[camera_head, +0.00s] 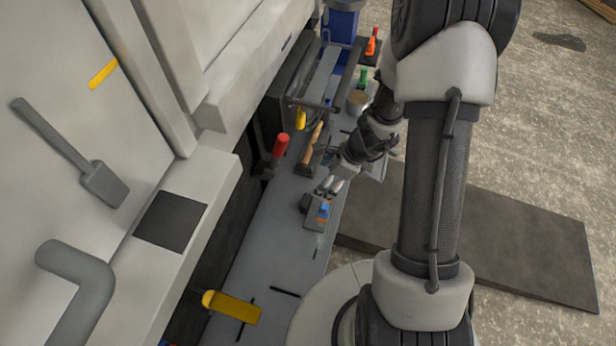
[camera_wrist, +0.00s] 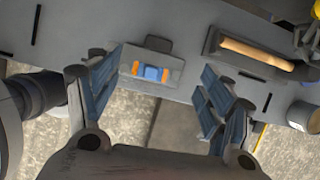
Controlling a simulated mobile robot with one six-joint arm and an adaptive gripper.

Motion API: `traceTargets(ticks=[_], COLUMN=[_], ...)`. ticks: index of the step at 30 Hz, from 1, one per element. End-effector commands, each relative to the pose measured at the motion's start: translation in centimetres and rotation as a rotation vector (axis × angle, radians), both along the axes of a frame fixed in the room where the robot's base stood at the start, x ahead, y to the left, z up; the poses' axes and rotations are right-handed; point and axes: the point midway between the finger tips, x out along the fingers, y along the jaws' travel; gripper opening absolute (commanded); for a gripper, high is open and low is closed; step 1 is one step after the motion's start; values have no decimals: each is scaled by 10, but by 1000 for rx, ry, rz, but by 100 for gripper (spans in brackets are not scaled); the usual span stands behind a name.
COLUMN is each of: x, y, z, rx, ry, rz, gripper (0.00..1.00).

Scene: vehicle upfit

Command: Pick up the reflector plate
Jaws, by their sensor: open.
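The reflector plate appears to be the small grey plate with orange patches and a blue block in its middle. It lies on the grey bench, in the head view (camera_head: 316,212) and at upper middle in the wrist view (camera_wrist: 150,67). My gripper (camera_head: 331,185) is just above and behind it in the head view. In the wrist view my gripper (camera_wrist: 163,88) has its blue-padded fingers wide apart, one on each side of the plate's picture, with nothing between them. I cannot tell the exact height between fingertips and plate.
A wooden-handled tool in a dark holder (camera_wrist: 254,54) lies right of the plate in the wrist view. A red-handled tool (camera_head: 281,146) and a yellow piece (camera_head: 232,307) are on the bench (camera_head: 262,262). The white vehicle body borders the left. The bench's near stretch is mostly clear.

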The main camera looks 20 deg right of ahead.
Motion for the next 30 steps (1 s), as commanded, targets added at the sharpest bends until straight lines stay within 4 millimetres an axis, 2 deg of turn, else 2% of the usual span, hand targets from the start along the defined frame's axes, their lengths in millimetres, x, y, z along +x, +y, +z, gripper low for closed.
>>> traceTargets(ticks=[5, 18, 21, 26, 30], x=[-2, 17, 20, 22, 24], y=[-1, 28, 32, 34, 36], z=[-24, -109, -120, -127, -145], rx=[8, 6, 7, 6, 7], ry=[34, 33, 32, 30, 32], rz=[-61, -56, -56, -55, -56], gripper=[73, 73, 73, 73, 73])
